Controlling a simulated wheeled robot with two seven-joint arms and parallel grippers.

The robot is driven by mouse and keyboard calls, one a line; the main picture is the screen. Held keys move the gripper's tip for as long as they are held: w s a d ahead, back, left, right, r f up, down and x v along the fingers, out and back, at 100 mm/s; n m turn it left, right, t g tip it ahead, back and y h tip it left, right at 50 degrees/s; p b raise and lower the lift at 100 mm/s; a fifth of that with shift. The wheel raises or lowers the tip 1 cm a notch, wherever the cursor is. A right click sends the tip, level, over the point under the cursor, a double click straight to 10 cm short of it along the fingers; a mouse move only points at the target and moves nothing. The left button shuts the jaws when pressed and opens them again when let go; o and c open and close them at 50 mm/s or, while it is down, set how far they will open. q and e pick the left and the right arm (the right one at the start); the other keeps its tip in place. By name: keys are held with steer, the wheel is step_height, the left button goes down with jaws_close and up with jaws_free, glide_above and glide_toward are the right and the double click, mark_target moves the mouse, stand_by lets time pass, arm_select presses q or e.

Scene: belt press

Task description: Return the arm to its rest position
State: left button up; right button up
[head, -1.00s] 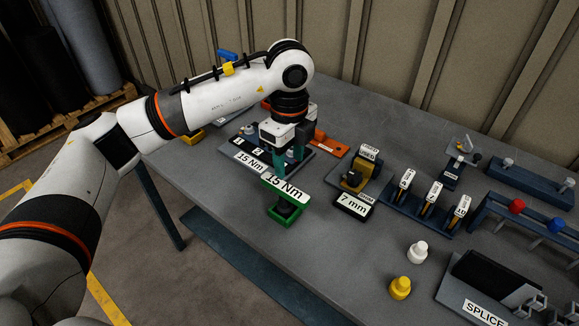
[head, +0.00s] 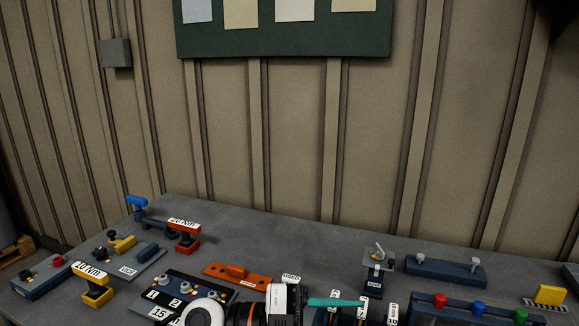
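My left arm (head: 203,314) shows only in part at the bottom edge of the head view, with a white round joint and an orange ring. Its gripper (head: 338,302) points to the right over the front of the table. One teal finger shows, and the rest is below the frame edge or hidden. I cannot tell whether it is open or shut, and I see nothing held in it. My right arm and gripper are not in view.
The grey table (head: 330,250) carries a red 20 Nm piece (head: 186,240), a yellow 10 Nm piece (head: 95,291), an orange block (head: 238,273), a blue rack (head: 445,268) and a rail with coloured knobs (head: 470,311). A ribbed wall (head: 300,140) with a green board (head: 285,45) stands behind.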

arm_select(q)
steer(key=w+a+n+t+y, duration=0.4)
steer(key=a+n+t, duration=0.3)
steer(key=n+t, duration=0.35)
steer(key=w+a+n+t+y, duration=0.55)
steer(key=n+t, duration=0.45)
steer(key=t, duration=0.2)
steer(key=s+a+f+n+g+y, duration=0.25)
steer(key=a+f+y, duration=0.2)
steer(key=f, duration=0.35)
steer(key=s+a+f+n+g+y, duration=0.2)
steer(key=a+f+n+g+y, duration=0.15)
steer(key=a+f, duration=0.35)
steer(key=s+a+f+m+g+y, duration=0.1)
steer(key=s+a+f+g, duration=0.1)
steer(key=s+f+g, duration=0.55)
steer(key=s+a+f+g, duration=0.2)
steer(key=s+f+g, duration=0.2)
steer(key=s+f, duration=0.6)
steer(key=s+f+g, duration=0.1)
steer(key=s+f, duration=0.2)
steer(key=f, duration=1.9)
steer(key=s+a+f+g, duration=0.1)
steer(key=s+a+f, duration=0.1)
steer(key=s+f, duration=1.5)
steer(key=shift+a+f+m, duration=0.3)
steer(key=shift+f+m, duration=0.05)
steer(key=shift+f, duration=0.3)
